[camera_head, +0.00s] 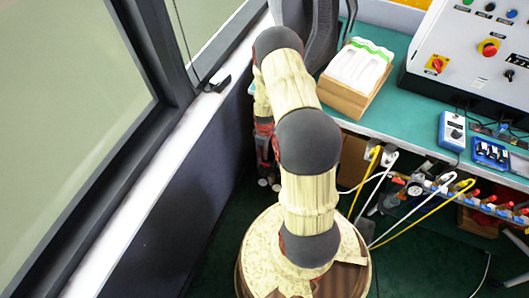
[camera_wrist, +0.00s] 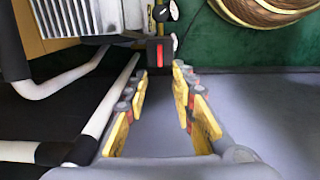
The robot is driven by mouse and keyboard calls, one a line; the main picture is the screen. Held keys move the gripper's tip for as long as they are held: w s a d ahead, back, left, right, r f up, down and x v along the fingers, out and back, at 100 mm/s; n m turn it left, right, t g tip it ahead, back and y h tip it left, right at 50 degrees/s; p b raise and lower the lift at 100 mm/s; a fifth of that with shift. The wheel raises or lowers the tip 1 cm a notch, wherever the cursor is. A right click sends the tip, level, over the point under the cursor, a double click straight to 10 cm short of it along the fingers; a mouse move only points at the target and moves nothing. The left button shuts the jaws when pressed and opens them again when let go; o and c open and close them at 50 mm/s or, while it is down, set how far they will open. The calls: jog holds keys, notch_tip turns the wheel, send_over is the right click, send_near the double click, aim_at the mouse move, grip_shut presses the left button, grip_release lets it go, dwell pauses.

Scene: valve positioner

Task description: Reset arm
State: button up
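My arm rises from its round base in the head view and bends over toward the window side. My gripper (camera_head: 268,165) hangs down there, partly hidden behind my own arm. In the wrist view my gripper (camera_wrist: 161,82) shows two fingers with yellow pads, spread apart with nothing between them. A grey finned metal device (camera_wrist: 90,15) with small round gauges sits beyond the fingertips at the upper left. I cannot tell whether the fingertips touch it.
A window ledge (camera_head: 170,150) runs along the left. A green workbench (camera_head: 395,112) stands at the right with a box of white items (camera_head: 357,68) and a grey control panel (camera_head: 475,45). Hoses and a valve row (camera_head: 440,185) hang at its front. A white pipe frame (camera_wrist: 110,100) stands close left of the fingers.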

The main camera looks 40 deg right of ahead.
dwell(0.5)
jog(key=s+a+r+m+g+y, duration=0.2)
jog(key=s+a+r+m, duration=0.25)
jog(key=s, duration=0.25)
jog(key=s+a+r+t, duration=0.2)
jog(key=a+r, duration=0.5)
jog(key=r, duration=1)
jog(key=s+a+r+t+h, duration=0.1)
jog(key=s+a+r+t, duration=0.2)
jog(key=a+r, duration=0.5)
jog(key=s+a+r+t+h+p, duration=0.1)
jog(key=a+r, duration=0.6)
jog(key=r, duration=1.9)
jog(key=shift+s+a+r+t, duration=0.15)
jog(key=shift+s+r+t, duration=0.1)
jog(key=shift+s+t, duration=0.55)
